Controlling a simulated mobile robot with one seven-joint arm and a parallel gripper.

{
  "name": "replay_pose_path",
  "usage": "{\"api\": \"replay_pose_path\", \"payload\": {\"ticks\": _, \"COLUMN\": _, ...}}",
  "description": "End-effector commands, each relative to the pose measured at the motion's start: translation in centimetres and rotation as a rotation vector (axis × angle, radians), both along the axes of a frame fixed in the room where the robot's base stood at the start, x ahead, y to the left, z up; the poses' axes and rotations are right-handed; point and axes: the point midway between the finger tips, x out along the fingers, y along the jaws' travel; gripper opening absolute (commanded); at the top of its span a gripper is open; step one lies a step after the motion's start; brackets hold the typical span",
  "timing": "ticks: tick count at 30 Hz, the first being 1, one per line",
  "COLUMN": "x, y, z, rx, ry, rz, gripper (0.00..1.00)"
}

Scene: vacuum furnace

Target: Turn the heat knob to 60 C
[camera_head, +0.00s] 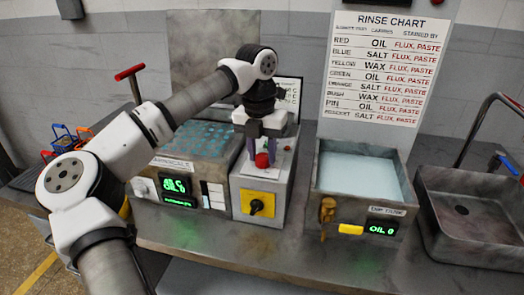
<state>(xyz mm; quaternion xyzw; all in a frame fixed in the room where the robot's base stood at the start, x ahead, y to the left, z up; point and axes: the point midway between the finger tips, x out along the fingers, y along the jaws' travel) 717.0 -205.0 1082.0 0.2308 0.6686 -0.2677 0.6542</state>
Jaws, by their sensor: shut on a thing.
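My gripper (262,151) points down over the grey control box (279,186) in the middle of the bench. Its purple fingers are shut on a red knob (262,160) on the box's top. No label or scale for this red knob is readable, so I cannot tell its setting. A yellow square with a black dial (257,203) is on the box's front. A small sign (291,92) with lines ending in "C" stands behind, partly hidden by my wrist.
Left is a unit with a perforated top and green display (177,190), with a white knob (140,187). Right are a liquid-filled tank (361,178) with an "OIL 0" display, a rinse chart (382,65) and a sink (470,215). A red-handled lever (130,72) rises behind my arm.

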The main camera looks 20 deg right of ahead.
Motion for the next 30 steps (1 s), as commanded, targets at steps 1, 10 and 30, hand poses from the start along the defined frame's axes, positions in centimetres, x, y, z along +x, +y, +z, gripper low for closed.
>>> {"api": "replay_pose_path", "payload": {"ticks": 1, "x": 0.07, "y": -0.03, "z": 0.14, "rx": -0.001, "ry": -0.002, "rz": -0.044, "gripper": 0.10}}
{"api": "replay_pose_path", "payload": {"ticks": 10, "x": 0.07, "y": -0.10, "z": 0.20, "rx": -0.003, "ry": -0.003, "rz": -0.318, "gripper": 0.10}}
{"api": "replay_pose_path", "payload": {"ticks": 30, "x": 0.08, "y": -0.15, "z": 0.13, "rx": -0.002, "ry": -0.003, "rz": -0.630, "gripper": 0.10}}
